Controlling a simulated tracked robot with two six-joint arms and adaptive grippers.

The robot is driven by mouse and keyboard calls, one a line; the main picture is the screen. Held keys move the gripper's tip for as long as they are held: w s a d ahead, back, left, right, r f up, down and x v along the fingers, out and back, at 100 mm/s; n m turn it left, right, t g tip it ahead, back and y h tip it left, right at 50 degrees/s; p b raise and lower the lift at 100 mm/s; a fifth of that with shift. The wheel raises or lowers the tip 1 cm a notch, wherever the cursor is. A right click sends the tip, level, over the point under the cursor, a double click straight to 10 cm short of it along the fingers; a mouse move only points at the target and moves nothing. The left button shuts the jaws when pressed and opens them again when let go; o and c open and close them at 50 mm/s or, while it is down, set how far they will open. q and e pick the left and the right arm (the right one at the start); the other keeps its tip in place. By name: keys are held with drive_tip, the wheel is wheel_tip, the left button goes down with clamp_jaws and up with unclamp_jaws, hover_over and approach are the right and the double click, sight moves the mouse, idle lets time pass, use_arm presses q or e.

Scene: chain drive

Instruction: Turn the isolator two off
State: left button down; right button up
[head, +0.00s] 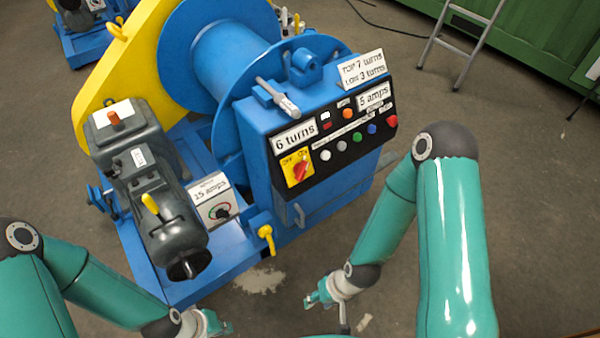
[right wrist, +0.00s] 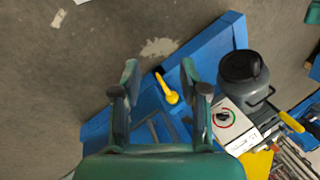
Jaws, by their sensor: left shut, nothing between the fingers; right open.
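A red rotary switch on a yellow plate (head: 297,168), marked OFF and ON, sits at the left end of the black control panel. A yellow lever (head: 266,236) is on the blue base's front; in the right wrist view the yellow lever (right wrist: 168,92) appears between the fingers, farther off. No label reading "isolator two" is legible. My right gripper (head: 322,298) is open and empty. My left gripper (head: 214,325) is shut, empty, at the bottom edge.
The blue winch drum (head: 225,55) and yellow chain guard (head: 125,65) stand behind the grey motor (head: 150,180). The panel (head: 345,135) carries several coloured buttons and labels. A stepladder (head: 460,40) stands at the back right.

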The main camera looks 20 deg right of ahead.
drive_tip(key=m+t+h+b, duration=0.6)
drive_tip(key=t+b, duration=1.1)
drive_tip(key=b, duration=1.2)
approach(304, 173)
drive_tip(key=shift+m+y, duration=0.3)
drive_tip(key=shift+y, duration=0.1)
drive_tip(key=w, duration=0.3)
drive_tip(key=w+b, duration=0.1)
drive_tip(key=w, duration=0.1)
drive_tip(key=w+d, duration=0.1)
drive_tip(key=w, duration=0.2)
drive_tip(key=shift+w+d+f, duration=0.1)
drive_tip(key=shift+w+f, duration=0.1)
drive_tip(key=shift+w, duration=0.8)
